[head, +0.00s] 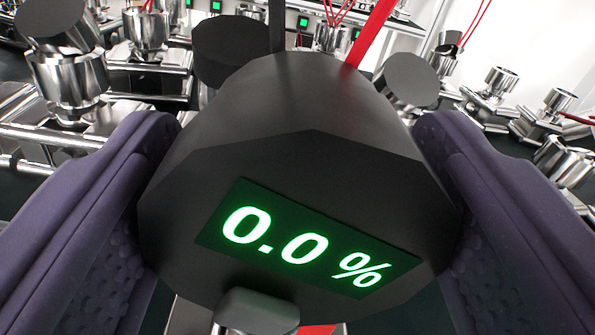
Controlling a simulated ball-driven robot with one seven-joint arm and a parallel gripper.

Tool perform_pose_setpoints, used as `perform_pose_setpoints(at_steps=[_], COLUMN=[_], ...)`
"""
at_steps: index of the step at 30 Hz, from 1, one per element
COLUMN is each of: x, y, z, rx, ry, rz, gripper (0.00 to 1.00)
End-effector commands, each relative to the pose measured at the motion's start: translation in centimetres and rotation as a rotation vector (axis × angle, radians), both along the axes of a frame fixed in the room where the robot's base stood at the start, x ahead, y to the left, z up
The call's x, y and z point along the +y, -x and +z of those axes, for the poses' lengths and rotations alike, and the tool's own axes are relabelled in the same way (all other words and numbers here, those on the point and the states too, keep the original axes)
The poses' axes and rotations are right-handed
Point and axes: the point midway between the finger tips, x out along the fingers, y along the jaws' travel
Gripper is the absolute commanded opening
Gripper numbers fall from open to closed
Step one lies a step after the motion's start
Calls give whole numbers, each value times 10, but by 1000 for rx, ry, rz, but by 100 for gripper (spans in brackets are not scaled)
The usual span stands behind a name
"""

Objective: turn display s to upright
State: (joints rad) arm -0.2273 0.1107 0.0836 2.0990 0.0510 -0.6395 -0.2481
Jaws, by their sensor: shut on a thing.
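A black transmitter housing (290,110) fills the middle of the head view. Its front carries the display (310,242), a green-lit panel reading "0.0 %". The display is tilted, its right end lower than its left. My gripper (298,215) is shut on the housing, with one purple padded finger on each side of it. A grey stub (256,311) shows at the lower edge of the housing. The fingers' contact areas are partly hidden by the housing.
Metal fittings (68,80) on rails stand close at the left. More metal fittings (565,160) stand at the right. Black round caps (408,82) and a red bar (372,30) rise behind the housing. Small green displays (303,22) glow far back.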

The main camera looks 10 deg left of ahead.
Motion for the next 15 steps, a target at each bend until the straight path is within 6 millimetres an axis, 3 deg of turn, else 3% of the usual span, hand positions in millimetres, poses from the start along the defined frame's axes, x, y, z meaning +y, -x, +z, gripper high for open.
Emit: perform_pose_setpoints(at_steps=[15], x=[1], y=[0], z=[-1], rx=[-91], ry=[319], rz=[1], gripper=[43])
